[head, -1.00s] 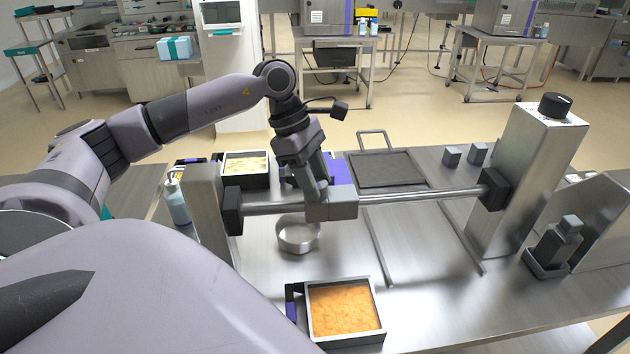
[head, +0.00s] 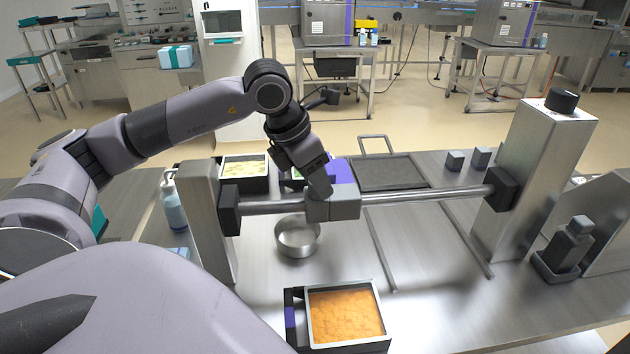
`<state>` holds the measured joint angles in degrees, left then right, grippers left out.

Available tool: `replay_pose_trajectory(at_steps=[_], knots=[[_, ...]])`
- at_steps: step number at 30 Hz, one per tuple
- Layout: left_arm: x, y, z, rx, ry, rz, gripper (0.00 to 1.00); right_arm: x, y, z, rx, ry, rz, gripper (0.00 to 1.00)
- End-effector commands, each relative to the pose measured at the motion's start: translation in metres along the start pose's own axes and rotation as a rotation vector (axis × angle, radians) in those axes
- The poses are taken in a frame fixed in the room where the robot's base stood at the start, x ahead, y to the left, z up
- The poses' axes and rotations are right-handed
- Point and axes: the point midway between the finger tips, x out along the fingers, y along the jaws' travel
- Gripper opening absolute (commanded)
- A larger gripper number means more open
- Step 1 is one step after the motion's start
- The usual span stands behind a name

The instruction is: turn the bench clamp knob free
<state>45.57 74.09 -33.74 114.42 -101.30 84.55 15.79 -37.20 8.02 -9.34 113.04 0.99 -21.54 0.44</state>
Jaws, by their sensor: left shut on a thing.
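My left gripper (head: 322,188) reaches down to the middle of the steel bar. Its fingertips are hidden behind a grey block (head: 334,204) on the bar. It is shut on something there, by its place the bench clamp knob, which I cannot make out. The wrist above it leans toward the upper left. A separate black round knob (head: 561,100) sits on top of the right steel column, well away from the gripper. My right gripper is not in view.
The steel bar (head: 425,196) spans from the left post (head: 204,220) to the right column (head: 533,165). A round metal bowl (head: 297,240) is just below the bar. A tray of orange food (head: 345,313) stands at the front, a dark plate (head: 390,172) behind.

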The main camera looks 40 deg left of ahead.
Motion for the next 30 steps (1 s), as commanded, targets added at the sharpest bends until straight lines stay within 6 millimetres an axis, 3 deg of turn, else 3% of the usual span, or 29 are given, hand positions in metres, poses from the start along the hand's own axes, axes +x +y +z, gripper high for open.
replay_pose_trajectory(at_steps=[13,30], knots=[[-0.0002,-0.0018,0.0008,-0.243,-0.001,0.1,0.09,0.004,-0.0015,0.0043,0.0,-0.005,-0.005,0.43],[-0.0006,-0.0015,0.0007,-0.293,0.0,0.121,0.09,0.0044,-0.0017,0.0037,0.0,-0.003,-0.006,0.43]])
